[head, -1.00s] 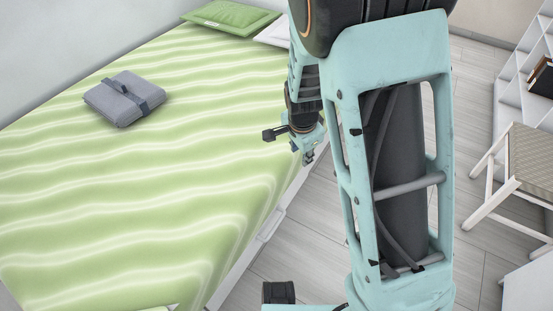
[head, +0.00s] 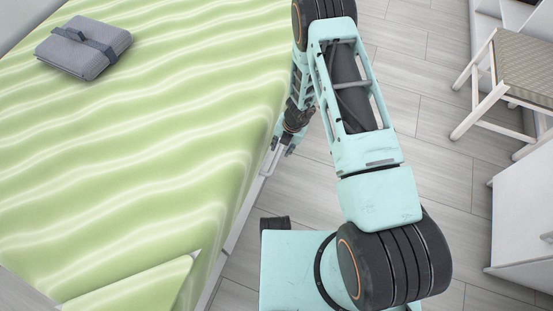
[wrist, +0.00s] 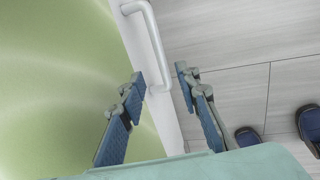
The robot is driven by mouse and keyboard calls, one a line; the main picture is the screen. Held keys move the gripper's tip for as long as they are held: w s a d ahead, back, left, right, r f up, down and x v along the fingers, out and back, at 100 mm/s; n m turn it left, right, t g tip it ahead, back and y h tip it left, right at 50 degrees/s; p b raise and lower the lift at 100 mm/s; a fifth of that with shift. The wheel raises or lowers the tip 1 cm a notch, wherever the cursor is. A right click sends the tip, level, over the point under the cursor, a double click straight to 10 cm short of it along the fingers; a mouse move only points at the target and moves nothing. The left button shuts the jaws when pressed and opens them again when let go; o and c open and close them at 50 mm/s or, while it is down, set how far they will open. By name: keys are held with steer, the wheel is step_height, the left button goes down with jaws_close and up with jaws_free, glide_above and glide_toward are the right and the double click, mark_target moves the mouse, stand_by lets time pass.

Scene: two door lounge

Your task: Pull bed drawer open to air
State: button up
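The bed (head: 130,150) has a green wavy-striped cover and fills the left of the head view. Its white side (wrist: 128,36) shows in the wrist view with a pale bar handle (wrist: 150,38) standing out from it. My gripper (wrist: 160,75) is open, with its blue-padded fingers apart and nothing clamped. In the picture, the handle's near end lies between the fingertips; I cannot tell whether they touch it. In the head view my gripper (head: 281,148) is low beside the bed's right edge. The drawer's outline is mostly hidden by the bed edge and my arm.
Grey plank floor (head: 430,140) is clear right of my arm. A white-framed chair (head: 500,80) and a white cabinet (head: 520,215) stand at the right. A grey folded bundle (head: 85,45) lies on the bed. Dark shoe-like objects (wrist: 250,137) show at lower right in the wrist view.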

mark_target(276, 160)
steer(key=f+b, duration=0.1)
steer(key=f, duration=0.2)
steer(key=a+f+b, duration=0.1)
steer(key=f, duration=0.2)
steer(key=f+b, duration=0.1)
steer(key=f, duration=0.2)
steer(key=shift+w+a+f, duration=0.35)
jaws_close()
